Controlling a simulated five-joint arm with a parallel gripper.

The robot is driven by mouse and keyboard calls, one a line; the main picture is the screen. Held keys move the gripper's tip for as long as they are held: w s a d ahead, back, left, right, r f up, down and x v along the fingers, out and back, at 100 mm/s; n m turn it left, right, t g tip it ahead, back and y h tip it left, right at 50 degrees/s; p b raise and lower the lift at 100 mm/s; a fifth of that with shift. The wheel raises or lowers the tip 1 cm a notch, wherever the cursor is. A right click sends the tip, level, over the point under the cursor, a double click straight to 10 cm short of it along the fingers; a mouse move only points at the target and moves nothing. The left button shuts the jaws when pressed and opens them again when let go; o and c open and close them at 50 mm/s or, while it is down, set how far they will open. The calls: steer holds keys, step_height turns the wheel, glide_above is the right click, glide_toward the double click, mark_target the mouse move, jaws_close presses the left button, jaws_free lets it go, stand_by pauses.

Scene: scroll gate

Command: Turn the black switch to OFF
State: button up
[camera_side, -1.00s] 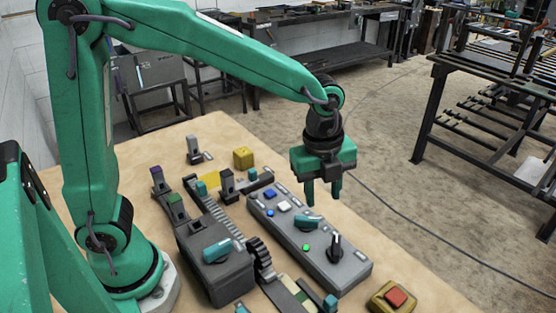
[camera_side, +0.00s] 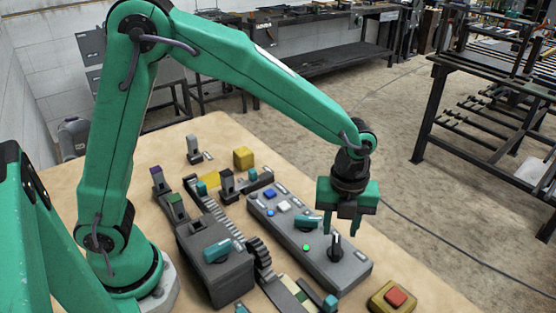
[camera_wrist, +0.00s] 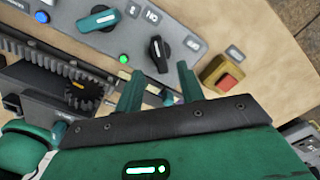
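The black switch (camera_side: 336,247) is a rotary knob with a pale pointer line at the right end of a grey control panel (camera_side: 348,272). In the wrist view the black switch (camera_wrist: 159,53) shows whole, just beyond my fingertips, its pointer tilted. My gripper (camera_side: 341,232) hangs above the black switch in the side view, fingers pointing down and apart. In the wrist view my gripper (camera_wrist: 158,82) has its two green fingers spread with nothing between them. I cannot tell for sure whether a finger touches the switch. Small labels lie near the switch.
A teal knob (camera_side: 306,222) and a lit green button (camera_side: 306,247) sit beside the switch. A yellow box with a red button (camera_side: 396,297) stands at right. A grey box with a teal handle (camera_side: 218,251) and a toothed rack (camera_side: 226,226) lie at left.

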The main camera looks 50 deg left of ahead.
mark_target(337, 244)
steer(key=shift+f, duration=2.75)
jaws_close()
